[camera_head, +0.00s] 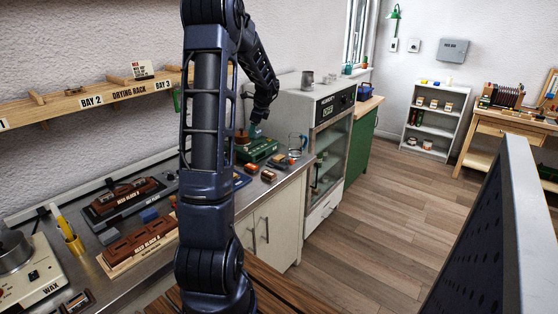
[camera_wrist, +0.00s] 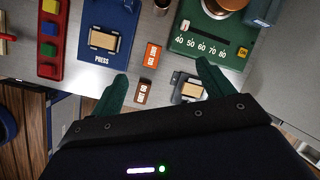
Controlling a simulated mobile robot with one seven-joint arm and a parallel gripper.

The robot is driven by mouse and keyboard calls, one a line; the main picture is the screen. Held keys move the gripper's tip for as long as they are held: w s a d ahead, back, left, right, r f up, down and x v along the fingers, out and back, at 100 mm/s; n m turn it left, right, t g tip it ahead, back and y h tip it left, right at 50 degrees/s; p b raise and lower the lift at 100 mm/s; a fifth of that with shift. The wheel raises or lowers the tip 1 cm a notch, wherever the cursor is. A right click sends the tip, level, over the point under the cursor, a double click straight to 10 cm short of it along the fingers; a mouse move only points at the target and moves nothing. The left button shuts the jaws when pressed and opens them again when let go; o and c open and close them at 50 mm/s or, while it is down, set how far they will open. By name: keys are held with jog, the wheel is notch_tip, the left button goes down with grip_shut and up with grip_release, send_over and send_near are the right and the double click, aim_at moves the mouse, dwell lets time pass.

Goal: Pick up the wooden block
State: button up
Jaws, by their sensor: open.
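My gripper (camera_wrist: 163,85) is open in the wrist view, its two dark green fingers spread above the metal counter. Between the fingers lies a small dark brown block (camera_wrist: 143,92) with a pale label, nearer the left finger. An orange-brown labelled block (camera_wrist: 152,55) lies just beyond it. A tan block with dark ends (camera_wrist: 104,42) sits on a blue pad marked PRESS. A similar pale piece (camera_wrist: 192,90) is near the right finger, partly hidden. I cannot tell which one is the wooden block. Small blocks (camera_head: 268,175) also show on the counter in the head view.
A green device with a number scale (camera_wrist: 207,45) stands at the upper right of the wrist view. A red tray of coloured cubes (camera_wrist: 50,45) is at the left. In the head view, a glass-doored cabinet (camera_head: 322,140) stands beyond the counter; the wood floor (camera_head: 390,220) is open.

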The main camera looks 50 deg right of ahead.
aim_at(280, 157)
jog(key=s+d+f+m, duration=0.6)
jog(key=s+d+f, duration=0.25)
jog(key=d, duration=0.45)
jog(key=x, duration=1)
jog(key=shift+f, duration=0.2)
jog(key=c, duration=1.1)
jog(key=shift+o, duration=0.2)
jog(key=shift+r, duration=0.1)
